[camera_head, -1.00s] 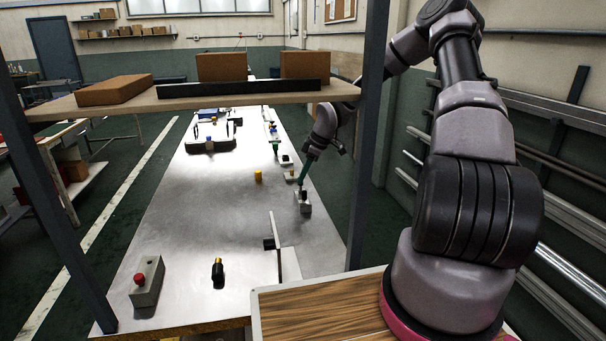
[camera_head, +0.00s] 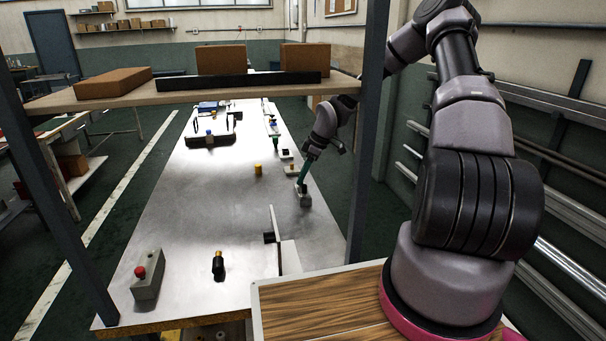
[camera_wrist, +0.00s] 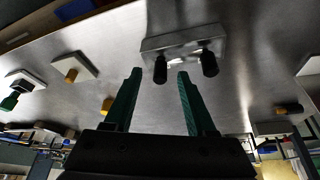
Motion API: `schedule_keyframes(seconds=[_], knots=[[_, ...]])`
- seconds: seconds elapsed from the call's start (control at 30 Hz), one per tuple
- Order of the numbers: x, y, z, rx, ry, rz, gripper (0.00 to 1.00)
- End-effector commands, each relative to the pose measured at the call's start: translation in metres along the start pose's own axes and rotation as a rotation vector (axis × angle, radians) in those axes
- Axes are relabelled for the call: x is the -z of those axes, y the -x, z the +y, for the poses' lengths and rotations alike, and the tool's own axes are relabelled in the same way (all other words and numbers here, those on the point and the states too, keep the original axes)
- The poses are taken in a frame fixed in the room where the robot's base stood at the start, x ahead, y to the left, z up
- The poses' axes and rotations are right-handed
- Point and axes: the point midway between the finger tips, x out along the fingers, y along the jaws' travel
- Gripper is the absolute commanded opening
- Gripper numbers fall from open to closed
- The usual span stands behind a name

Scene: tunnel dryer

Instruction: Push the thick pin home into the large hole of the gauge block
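The grey gauge block (camera_head: 305,200) sits on the metal table near its right edge. It also shows in the wrist view (camera_wrist: 185,38), with two dark upright pins in it. One pin (camera_wrist: 160,68) is at the left end and the other (camera_wrist: 209,63), which looks a little thicker, is at the right end. How deep either sits is not clear. My gripper (camera_wrist: 160,74) is open, its two green fingers apart on either side of the left pin in the picture; no contact shows. In the head view my gripper (camera_head: 302,182) is right at the block, partly covering it.
A shelf with brown boxes (camera_head: 220,59) and a dark post (camera_head: 367,130) stand in front of my camera. An upright plate (camera_head: 274,238), a red-button box (camera_head: 148,276) and a yellow cylinder (camera_head: 258,169) stand on the table. The table's middle left is clear.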

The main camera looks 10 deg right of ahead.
Motion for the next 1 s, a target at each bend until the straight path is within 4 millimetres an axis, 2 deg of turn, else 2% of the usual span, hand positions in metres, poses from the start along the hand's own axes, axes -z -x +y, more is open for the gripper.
schedule_keyframes(seconds=[0.27,0.37,0.7,0.83,1.0], knots=[[0.000,0.004,0.001,-0.002,0.000,0.000,0.56],[-0.001,0.016,0.001,-0.003,-0.001,0.001,0.56],[-0.001,0.083,0.001,-0.003,-0.002,0.000,0.56],[-0.001,0.099,0.001,-0.002,-0.001,0.000,0.56],[0.000,0.108,0.000,0.000,-0.001,0.000,0.56]])
